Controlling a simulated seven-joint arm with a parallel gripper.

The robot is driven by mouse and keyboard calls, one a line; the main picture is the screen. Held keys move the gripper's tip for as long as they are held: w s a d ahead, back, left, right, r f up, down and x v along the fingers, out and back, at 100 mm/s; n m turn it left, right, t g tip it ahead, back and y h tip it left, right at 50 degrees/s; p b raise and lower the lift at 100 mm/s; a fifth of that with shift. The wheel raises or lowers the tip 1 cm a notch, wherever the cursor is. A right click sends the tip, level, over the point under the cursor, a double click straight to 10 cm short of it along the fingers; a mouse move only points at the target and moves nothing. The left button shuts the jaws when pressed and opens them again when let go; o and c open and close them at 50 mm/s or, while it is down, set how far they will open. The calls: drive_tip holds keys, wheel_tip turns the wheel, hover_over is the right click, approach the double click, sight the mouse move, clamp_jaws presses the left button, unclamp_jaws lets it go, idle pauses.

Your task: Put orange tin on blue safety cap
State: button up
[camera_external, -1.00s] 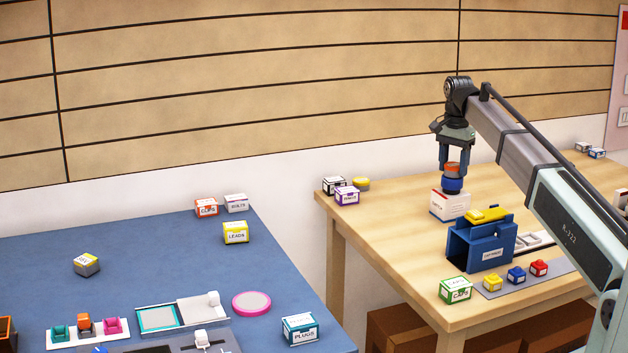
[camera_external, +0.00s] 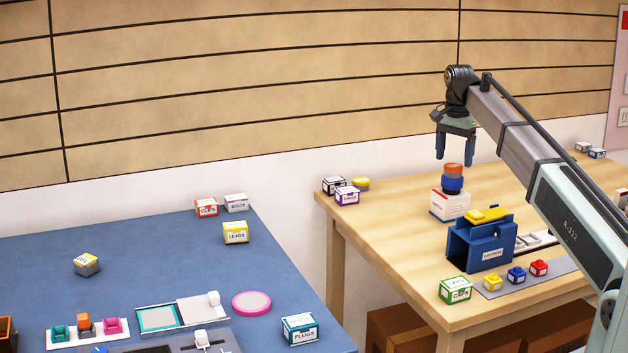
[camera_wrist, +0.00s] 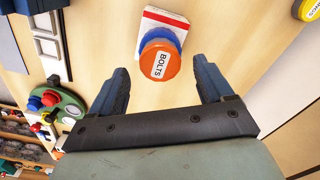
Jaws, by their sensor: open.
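The orange tin (camera_external: 453,169), labelled BOLTS in the wrist view (camera_wrist: 159,62), sits on top of the blue safety cap (camera_external: 452,184). The cap also shows in the wrist view (camera_wrist: 165,34), partly hidden under the tin. The cap rests on a white and red box (camera_external: 450,204) on the wooden table. My gripper (camera_external: 455,161) is open and empty. Its two blue fingers are above the tin and apart from it. In the wrist view my fingers (camera_wrist: 162,88) stand wide, with the tin beyond them.
A blue holder (camera_external: 480,246) with a yellow block on it stands in front of the white box. A green CAPS box (camera_external: 456,290) and several small coloured blocks sit near the table's front edge. Small boxes and a yellow lid (camera_external: 361,183) are at the back left corner.

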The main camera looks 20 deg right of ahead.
sight(453, 166)
wheel_tip(453, 166, up, 9)
idle(0.4)
